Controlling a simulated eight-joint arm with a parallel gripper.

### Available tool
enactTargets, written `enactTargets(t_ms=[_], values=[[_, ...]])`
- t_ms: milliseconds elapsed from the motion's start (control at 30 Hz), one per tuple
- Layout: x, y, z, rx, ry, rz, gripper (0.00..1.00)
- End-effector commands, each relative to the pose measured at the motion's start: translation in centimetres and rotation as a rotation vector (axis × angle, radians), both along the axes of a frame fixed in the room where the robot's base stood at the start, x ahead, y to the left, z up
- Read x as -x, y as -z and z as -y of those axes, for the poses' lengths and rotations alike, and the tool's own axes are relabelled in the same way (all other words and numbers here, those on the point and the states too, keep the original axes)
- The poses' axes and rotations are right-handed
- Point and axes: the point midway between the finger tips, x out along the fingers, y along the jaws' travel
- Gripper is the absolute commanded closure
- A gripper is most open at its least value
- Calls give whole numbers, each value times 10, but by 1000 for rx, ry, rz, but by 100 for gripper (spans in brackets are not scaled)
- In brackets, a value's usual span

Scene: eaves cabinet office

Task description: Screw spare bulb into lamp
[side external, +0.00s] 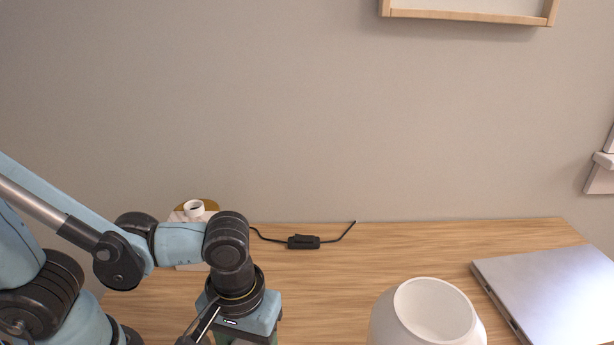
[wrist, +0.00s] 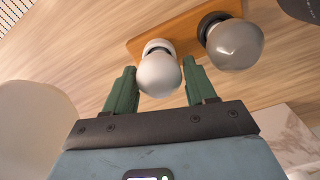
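My gripper (wrist: 160,66) points down with its two green fingers apart, one on each side of a white bulb (wrist: 159,75). A thin gap shows beside the bulb, and I see no firm contact. The white bulb stands on a wooden board (wrist: 140,45), beside a grey bulb (wrist: 236,45) in a dark seat. In the side view the fingers are mostly cut off by the bottom edge, and both bulbs are out of sight. The lamp's white socket (side external: 194,208) sits at the back left on a pale block, partly behind my arm, with a gold disc behind it.
A round white shade (side external: 430,312) stands at the front right and is cut off by the frame. A silver laptop (side external: 555,290) lies at the right. A black cord with an inline switch (side external: 303,242) lies along the back. The middle of the wooden desk (side external: 360,270) is clear.

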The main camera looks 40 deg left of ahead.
Motion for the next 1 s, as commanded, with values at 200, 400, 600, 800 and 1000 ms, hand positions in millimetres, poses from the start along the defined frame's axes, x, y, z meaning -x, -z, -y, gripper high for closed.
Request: enactTargets(t_ms=[200, 400, 600, 800, 1000], values=[[0, 0, 0, 0, 0, 0, 69], [0, -1, 0, 0, 0, 0, 69], [0, -5, 0, 0, 0, 0, 70], [0, -18, 0, 0, 0, 0, 70], [0, -39, 0, -1, -1, 0, 70]])
